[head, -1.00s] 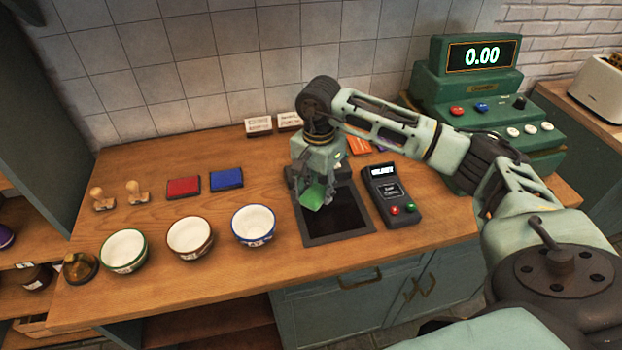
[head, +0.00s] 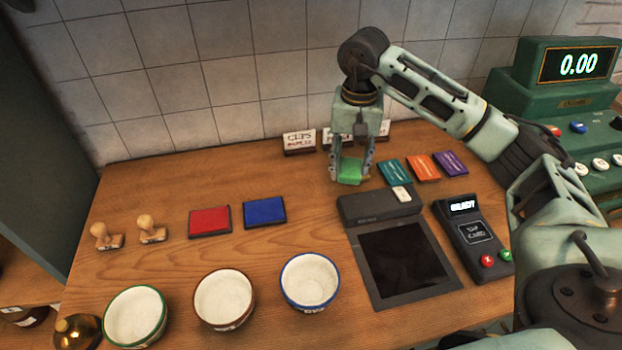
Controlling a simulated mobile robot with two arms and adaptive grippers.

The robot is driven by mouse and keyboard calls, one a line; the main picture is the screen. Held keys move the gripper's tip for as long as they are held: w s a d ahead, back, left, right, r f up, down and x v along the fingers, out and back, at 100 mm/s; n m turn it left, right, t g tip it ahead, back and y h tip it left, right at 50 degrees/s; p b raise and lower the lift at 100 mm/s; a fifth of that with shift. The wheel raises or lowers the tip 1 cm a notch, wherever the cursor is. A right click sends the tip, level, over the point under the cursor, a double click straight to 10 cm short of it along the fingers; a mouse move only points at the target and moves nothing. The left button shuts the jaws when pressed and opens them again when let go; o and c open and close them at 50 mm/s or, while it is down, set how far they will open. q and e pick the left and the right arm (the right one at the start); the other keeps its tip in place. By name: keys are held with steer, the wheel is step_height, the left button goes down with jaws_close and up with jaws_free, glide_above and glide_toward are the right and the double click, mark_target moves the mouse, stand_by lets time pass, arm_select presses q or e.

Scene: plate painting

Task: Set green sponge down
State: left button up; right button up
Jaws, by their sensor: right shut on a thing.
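The green sponge (head: 350,171) is a small bright green block at the back of the wooden counter. My right gripper (head: 350,168) points down with its fingers on either side of the sponge, shut on it. The sponge is at or just above the counter top; I cannot tell if it touches. It is behind the dark flat screen device (head: 405,262) and to the right of the blue ink pad (head: 265,212). My left gripper is not in view.
Small cards (head: 423,168) lie just right of the sponge. White signs (head: 299,142) stand behind it. A card terminal (head: 474,236) and green cash register (head: 560,85) are at right. A red pad (head: 210,221), wooden stamps (head: 151,229) and bowls (head: 310,281) are at left. Counter left of the sponge is clear.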

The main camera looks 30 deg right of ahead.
steer(key=p, duration=0.2)
glide_toward(313, 190)
steer(key=shift+s+d+f, duration=0.2)
steer(key=shift+s+d, duration=0.15)
steer(key=shift+s, duration=0.1)
steer(key=shift+s+d+f, duration=0.2)
steer(key=shift+s+d, duration=0.15)
steer(key=shift+s, duration=0.1)
steer(key=shift+w+a+f, duration=0.65)
steer(key=shift+w+f, duration=0.25)
steer(key=shift+w, duration=0.05)
step_height(313, 190, down, 3)
steer(key=shift+f+p, duration=0.1)
steer(key=shift+p, duration=0.9)
steer(key=shift+f, duration=0.5)
steer(key=o, duration=1.1)
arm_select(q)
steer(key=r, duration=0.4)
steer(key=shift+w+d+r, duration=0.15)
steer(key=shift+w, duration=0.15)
